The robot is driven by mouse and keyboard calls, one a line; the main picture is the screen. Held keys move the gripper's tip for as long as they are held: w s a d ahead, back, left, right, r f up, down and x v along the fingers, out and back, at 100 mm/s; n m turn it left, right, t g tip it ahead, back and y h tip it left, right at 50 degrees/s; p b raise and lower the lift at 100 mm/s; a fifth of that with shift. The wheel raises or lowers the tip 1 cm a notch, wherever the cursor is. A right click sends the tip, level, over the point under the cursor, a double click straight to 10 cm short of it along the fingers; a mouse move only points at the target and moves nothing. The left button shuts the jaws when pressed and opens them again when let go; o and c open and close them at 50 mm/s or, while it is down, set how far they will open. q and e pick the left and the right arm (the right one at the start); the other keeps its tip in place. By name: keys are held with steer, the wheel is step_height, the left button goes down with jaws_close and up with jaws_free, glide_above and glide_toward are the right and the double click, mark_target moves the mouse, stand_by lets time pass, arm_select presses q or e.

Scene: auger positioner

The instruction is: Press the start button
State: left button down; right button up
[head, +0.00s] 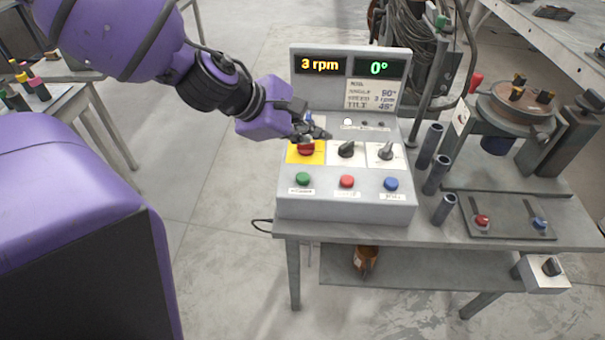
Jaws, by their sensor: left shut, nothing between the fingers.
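The control box (345,206) stands on the table, with displays reading "3 rpm" and "0°". Its lower row has a green button (303,179), a red button (347,181) and a blue button (391,184); their labels are too small to read surely. A red mushroom button (306,148) sits on a yellow plate above the green one. My left gripper (318,135) is shut and empty, over the top left of the panel beside the mushroom button, partly covering it. I cannot tell if it touches. My right gripper is not in view.
Several grey tubes stand right of the box. The positioner (515,107) stands at the back right. Open floor lies left of the table.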

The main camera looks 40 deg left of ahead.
arm_select(q)
steer(key=b, duration=0.3)
glide_above(303, 178)
steer(key=d, duration=0.2)
steer(key=f, duration=0.7)
steer(key=shift+a+f, duration=0.2)
steer(key=shift+f, duration=0.05)
steer(key=shift+f+b, duration=0.6)
steer(key=shift+f, duration=0.1)
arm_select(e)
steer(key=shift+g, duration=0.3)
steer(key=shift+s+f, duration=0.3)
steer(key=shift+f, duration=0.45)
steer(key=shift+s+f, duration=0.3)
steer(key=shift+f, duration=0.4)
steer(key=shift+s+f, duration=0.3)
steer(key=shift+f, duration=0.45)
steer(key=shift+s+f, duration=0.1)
arm_select(q)
steer(key=shift+f, duration=0.1)
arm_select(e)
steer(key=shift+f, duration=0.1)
arm_select(q)
steer(key=shift+f+b, duration=0.3)
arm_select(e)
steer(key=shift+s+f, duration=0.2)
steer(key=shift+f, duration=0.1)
